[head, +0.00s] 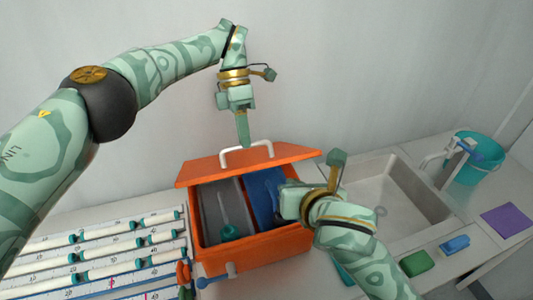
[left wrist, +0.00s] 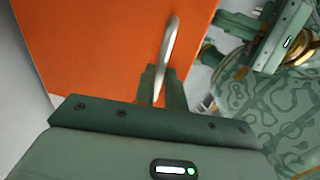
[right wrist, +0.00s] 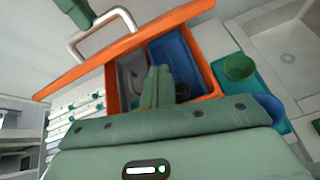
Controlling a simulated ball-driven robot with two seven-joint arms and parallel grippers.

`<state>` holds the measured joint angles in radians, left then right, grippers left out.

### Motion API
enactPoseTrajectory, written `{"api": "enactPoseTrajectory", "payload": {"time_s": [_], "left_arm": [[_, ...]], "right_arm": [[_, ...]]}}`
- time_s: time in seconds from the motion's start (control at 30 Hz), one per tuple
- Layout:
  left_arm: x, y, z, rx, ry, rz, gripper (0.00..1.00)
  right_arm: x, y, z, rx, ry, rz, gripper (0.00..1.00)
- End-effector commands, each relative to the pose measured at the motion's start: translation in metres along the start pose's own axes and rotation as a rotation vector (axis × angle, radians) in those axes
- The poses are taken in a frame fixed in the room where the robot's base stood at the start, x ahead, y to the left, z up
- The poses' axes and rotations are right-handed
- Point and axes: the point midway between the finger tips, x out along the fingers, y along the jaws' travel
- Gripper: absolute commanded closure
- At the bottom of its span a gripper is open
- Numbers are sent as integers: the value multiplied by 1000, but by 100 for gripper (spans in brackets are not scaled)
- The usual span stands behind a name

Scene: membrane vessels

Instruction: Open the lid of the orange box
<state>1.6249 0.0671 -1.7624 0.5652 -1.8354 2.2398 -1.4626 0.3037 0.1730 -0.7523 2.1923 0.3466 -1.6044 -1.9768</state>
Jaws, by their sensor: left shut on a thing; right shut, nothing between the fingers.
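The orange box (head: 252,253) stands on the counter in the head view. Its orange lid (head: 200,169) is raised and tilted at the back, so the inside shows a grey compartment and a blue one. A white handle (head: 235,157) sits on the lid. My left gripper (head: 244,143) is shut on this handle from above; in the left wrist view the fingers meet at the handle (left wrist: 170,50). My right gripper (head: 284,205) is at the box's right front; its fingers (right wrist: 158,85) are shut and empty, in front of the box opening in the right wrist view.
A rack of white tubes (head: 110,247) lies left of the box. A sink (head: 385,200) is to the right, with a teal bucket (head: 478,160) behind. A green sponge (head: 415,263), a blue item (head: 455,244) and a purple cloth (head: 505,220) lie at the right front.

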Motion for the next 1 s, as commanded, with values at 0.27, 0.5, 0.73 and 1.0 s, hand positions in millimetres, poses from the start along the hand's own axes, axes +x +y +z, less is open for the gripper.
{"api": "enactPoseTrajectory", "payload": {"time_s": [0.27,0.5,0.73,1.0], "left_arm": [[2,8,-5,-8,7,20,100],[2,8,-5,-8,7,20,100],[2,8,-5,-8,7,20,100],[2,8,-5,-8,7,20,100]], "right_arm": [[-47,47,43,-215,-119,47,100],[-11,49,47,-219,-119,46,100],[28,52,52,-217,-119,47,100],[47,52,53,-216,-119,47,100]]}}
